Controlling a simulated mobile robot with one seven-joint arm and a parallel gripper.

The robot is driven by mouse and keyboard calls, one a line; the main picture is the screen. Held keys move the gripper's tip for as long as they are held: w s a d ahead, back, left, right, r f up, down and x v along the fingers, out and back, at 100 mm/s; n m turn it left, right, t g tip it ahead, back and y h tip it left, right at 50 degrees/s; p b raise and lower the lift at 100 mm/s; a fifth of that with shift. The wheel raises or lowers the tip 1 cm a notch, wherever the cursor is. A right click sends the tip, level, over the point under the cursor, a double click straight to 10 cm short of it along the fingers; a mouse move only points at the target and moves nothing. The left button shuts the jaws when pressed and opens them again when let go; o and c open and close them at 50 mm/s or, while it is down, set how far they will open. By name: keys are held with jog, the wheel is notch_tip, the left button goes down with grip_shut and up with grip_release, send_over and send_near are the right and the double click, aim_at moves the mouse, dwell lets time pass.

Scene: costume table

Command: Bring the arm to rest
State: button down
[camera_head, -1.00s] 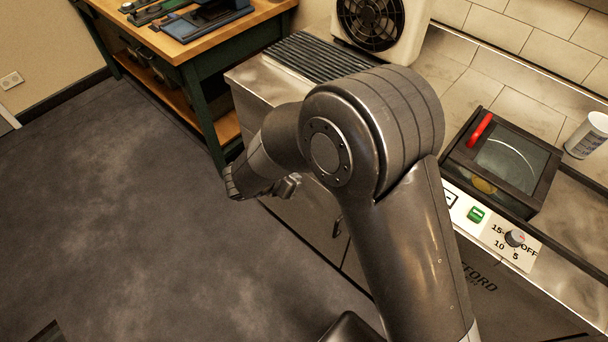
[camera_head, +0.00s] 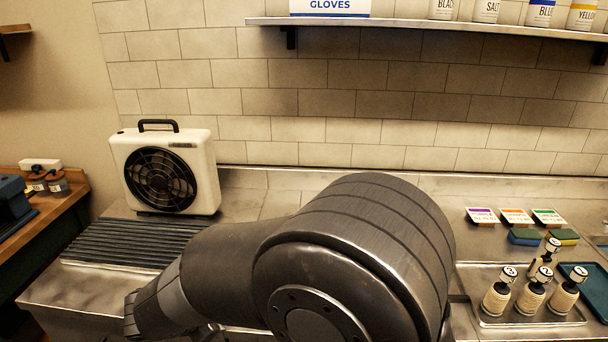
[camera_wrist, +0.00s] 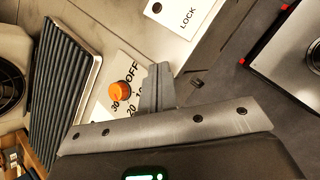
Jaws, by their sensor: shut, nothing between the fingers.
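My arm (camera_head: 350,240) fills the lower middle of the head view, bent with its forearm reaching to the lower left. In the wrist view my gripper (camera_wrist: 158,72) is shut, its fingers together and empty. Its fingertips show in front of a white dial panel with an orange knob (camera_wrist: 121,94), just right of the knob. I cannot tell whether they touch the panel. The fingers are hidden in the head view.
A white fan (camera_head: 195,165) stands behind a ribbed dark rack (camera_head: 110,248) on the steel counter. At right are a metal tray (camera_head: 500,318) with several numbered spool-like pieces, sponges (camera_head: 525,237) and a teal tray (camera_head: 590,275). A shelf (camera_head: 430,25) runs above.

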jog(key=d+r+m+g, duration=0.1)
jog(key=d+r+m, duration=0.3)
jog(key=d, duration=0.4)
jog(key=d+r+m+g, duration=0.1)
jog(key=d+r+m, duration=0.2)
jog(key=d+m, duration=0.35)
jog(key=d+r+m+g, duration=0.1)
jog(key=d+r+m, duration=0.25)
jog(key=d, duration=0.55)
jog(key=s+d+r+m+t+y, duration=0.1)
jog(key=s+d+r+m, duration=0.3)
jog(key=s+d+m, duration=0.6)
jog(key=shift+s+d+r+m+y, duration=0.15)
jog(key=shift+d+r+m+y, duration=0.1)
jog(key=shift+d+m+y, duration=0.9)
jog(key=shift+d+h, duration=0.25)
jog(key=shift+d, duration=0.1)
